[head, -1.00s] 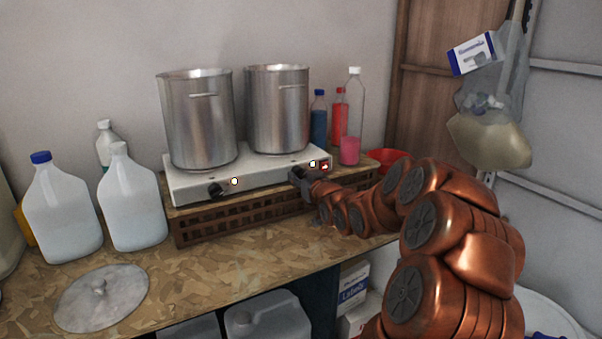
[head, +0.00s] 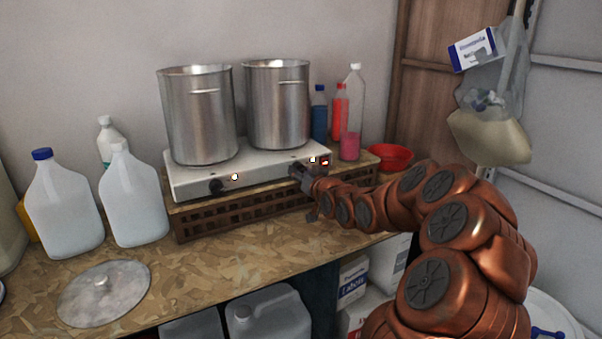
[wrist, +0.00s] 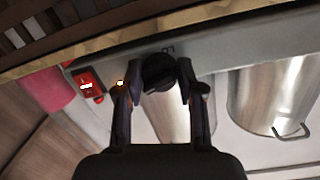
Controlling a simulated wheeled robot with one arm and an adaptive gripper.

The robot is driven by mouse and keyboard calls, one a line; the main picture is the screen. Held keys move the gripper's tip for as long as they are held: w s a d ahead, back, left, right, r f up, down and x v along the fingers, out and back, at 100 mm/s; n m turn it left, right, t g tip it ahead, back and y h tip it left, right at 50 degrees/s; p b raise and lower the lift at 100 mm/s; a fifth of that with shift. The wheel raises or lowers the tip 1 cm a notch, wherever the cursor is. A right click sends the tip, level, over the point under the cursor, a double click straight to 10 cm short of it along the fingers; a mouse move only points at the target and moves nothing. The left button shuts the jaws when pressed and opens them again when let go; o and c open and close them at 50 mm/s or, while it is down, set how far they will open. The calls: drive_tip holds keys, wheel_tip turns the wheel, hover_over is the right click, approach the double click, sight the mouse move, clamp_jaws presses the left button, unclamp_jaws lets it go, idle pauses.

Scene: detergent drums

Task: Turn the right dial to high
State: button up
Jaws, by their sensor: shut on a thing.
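A white two-burner hot plate (head: 262,173) stands on a brown slatted crate with two steel pots on it. Its left dial (head: 217,186) is black and uncovered on the front panel. My gripper (head: 298,172) reaches the panel from the right. In the wrist view my gripper (wrist: 158,88) is shut on the right dial, one finger on each side. The dial's exact setting is unclear.
A lit red switch (wrist: 86,85) sits close beside one finger. The left pot (head: 199,115) and right pot (head: 278,105) stand above the panel. Bottles and a red bowl (head: 389,156) are to the right. White jugs (head: 134,200) and a round lid (head: 104,293) are left.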

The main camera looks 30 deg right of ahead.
drive_tip(key=o, duration=1.1)
drive_tip(key=shift+o, duration=0.2)
drive_tip(key=s+a+r, duration=0.1)
drive_tip(key=s, duration=1.1)
drive_tip(key=shift+a, duration=0.2)
